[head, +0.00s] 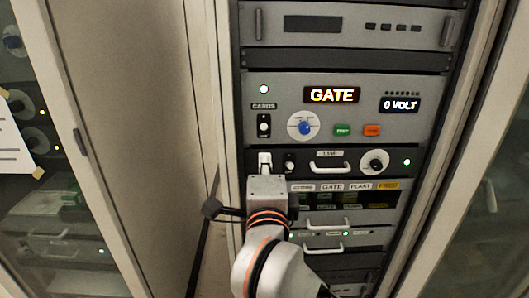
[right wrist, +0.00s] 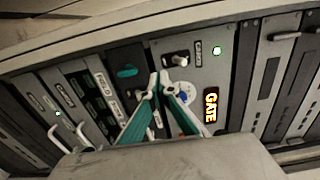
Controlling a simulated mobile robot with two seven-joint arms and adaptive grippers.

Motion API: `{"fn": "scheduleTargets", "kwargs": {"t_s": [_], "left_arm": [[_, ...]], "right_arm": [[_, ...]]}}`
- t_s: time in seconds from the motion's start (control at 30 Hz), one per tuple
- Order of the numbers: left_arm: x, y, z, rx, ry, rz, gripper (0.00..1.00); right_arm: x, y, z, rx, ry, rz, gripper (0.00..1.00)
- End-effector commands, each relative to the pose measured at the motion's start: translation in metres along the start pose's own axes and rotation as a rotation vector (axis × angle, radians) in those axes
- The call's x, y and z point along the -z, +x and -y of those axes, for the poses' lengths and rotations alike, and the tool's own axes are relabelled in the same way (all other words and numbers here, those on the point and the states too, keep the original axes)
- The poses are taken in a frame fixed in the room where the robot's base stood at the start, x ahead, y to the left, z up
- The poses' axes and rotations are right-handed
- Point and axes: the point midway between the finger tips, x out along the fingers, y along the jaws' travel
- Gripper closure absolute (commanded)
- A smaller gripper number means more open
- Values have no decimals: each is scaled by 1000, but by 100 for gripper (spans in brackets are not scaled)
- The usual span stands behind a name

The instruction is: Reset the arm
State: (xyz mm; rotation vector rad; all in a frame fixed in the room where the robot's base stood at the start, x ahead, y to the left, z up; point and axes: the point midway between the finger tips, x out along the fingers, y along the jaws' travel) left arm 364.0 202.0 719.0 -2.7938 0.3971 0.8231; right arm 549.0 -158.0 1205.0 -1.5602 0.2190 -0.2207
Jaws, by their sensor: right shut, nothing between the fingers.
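My right arm (head: 268,262) comes up from the bottom of the head view, with grey links and orange-and-black rings. Its gripper (head: 265,160) is in front of the equipment rack, just below the black toggle switch (head: 264,125) labelled CARDS. In the right wrist view the teal-and-white fingers (right wrist: 160,80) meet at their tips, with nothing between them. They overlap the panel near the blue knob (right wrist: 186,90) and partly hide it. I cannot tell whether the tips touch the panel. My left gripper is not in view.
The panel holds a lit GATE display (head: 331,95), a 0 VOLT display (head: 400,105), a green button (head: 342,130) and an orange button (head: 372,130). Drawer handles (head: 323,223) stick out below. A cabinet door (head: 125,150) stands at left, and the rack's right frame (head: 450,150) borders the other side.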

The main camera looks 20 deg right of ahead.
Motion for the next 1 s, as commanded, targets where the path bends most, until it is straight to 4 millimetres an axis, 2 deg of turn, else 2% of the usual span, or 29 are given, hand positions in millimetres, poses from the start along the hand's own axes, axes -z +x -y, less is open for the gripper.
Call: {"fn": "scheduleTargets", "kwargs": {"t_s": [0.37,0.47,0.57,0.63,0.73,0.87,0.97,1.0], "left_arm": [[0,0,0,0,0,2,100],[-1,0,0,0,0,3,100],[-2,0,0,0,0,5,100],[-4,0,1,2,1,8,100],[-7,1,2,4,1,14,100],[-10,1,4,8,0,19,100],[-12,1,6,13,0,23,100],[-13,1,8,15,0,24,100]], "right_arm": [[3,-1,0,7,-1,-10,100],[18,2,1,56,-13,-65,100],[46,5,5,163,-57,-165,100],[65,3,9,265,-121,-234,100],[78,-7,12,413,-257,-287,100],[67,-21,-2,565,-491,-261,100],[44,-30,-34,634,-700,-168,100],[33,-34,-53,647,-786,-114,100]]}}
